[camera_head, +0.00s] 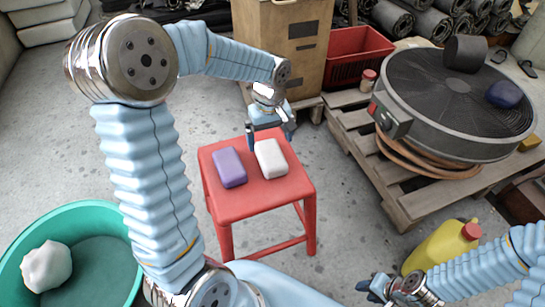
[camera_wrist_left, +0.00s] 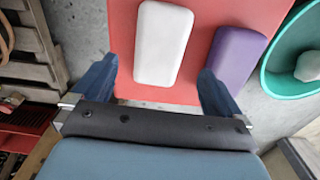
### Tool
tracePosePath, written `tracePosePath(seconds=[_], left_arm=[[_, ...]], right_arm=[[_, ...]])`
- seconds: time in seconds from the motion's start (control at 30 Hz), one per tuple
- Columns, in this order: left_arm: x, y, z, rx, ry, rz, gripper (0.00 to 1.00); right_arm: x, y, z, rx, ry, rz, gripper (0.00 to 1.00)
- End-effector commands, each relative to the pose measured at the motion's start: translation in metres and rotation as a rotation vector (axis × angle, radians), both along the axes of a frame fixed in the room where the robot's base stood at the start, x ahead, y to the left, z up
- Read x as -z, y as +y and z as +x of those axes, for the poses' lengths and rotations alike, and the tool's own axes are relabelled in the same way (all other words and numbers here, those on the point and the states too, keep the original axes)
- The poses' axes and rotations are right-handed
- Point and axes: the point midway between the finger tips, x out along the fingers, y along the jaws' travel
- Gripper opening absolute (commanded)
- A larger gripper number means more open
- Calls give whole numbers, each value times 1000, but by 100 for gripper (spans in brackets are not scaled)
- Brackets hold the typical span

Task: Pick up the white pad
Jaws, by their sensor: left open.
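The white pad (camera_head: 271,158) lies on the red stool (camera_head: 255,205), just right of a purple pad (camera_head: 230,167). My left gripper (camera_head: 270,133) is over the stool's far edge, at the far end of the white pad. In the left wrist view the white pad (camera_wrist_left: 163,43) lies ahead of the open, empty fingers (camera_wrist_left: 155,85), roughly between their lines. The right finger points toward the purple pad (camera_wrist_left: 236,55). I cannot tell the exact height above the stool. My right gripper (camera_head: 385,287) is low at the bottom right, away from the stool; its jaws are too small to judge.
A teal tub (camera_head: 75,212) with a white lump stands at the left. A wooden pallet (camera_head: 385,185) with a round black machine (camera_head: 455,95) is at the right. A yellow jug (camera_head: 440,245) stands near my right arm. A cardboard box (camera_head: 283,45) and red crate (camera_head: 355,57) are behind.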

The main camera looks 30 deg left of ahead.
Motion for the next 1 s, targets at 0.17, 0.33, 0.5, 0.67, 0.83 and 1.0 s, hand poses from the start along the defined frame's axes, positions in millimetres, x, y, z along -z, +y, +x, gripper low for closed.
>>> tracePosePath(seconds=[0.17,0.33,0.5,0.67,0.83,1.0], left_arm=[[18,0,0,0,0,0,100],[41,-1,0,1,3,-1,100],[65,-2,0,0,3,0,100],[70,-2,1,0,-1,-1,100],[70,-2,1,0,-1,-1,94],[70,-2,1,0,-1,-1,68]], right_arm=[[2,-1,1,2,-1,-1,36],[3,-1,1,2,-1,-1,36],[5,-2,1,3,-2,-2,36],[5,-2,1,3,-3,-2,36],[5,-2,1,3,-3,-2,36],[5,-2,1,3,-3,-2,36]])
